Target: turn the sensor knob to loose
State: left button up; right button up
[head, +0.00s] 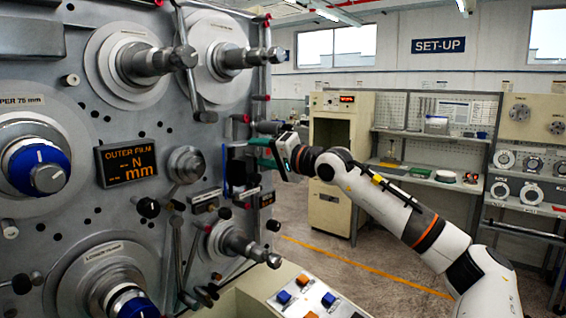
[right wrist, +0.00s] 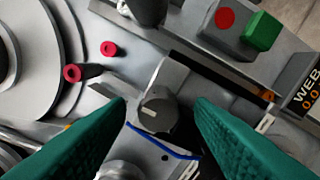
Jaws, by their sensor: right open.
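The sensor knob (right wrist: 158,110) is a small dark grey round knob with a light pointer mark, seen in the right wrist view on a grey block. It lies between the two green fingers of my right gripper (right wrist: 161,103), with a gap on each side. The right gripper is open and empty. In the head view my right gripper (head: 263,156) is at the right edge of the machine panel, and I cannot make out the knob there. I cannot read any setting label by the knob. My left gripper is not in view.
Spindles (head: 250,57) stick out of the panel above and below my right gripper. A display reading OUTER FILM (head: 127,163) is to the left. In the wrist view, red-capped pins (right wrist: 110,48) and a green button (right wrist: 262,31) are nearby. A button console (head: 305,296) stands below.

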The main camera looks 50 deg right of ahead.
jog(key=s+b, duration=0.8)
jog(key=s, duration=0.2)
jog(key=shift+s+d, duration=0.15)
jog(key=shift+d, duration=0.2)
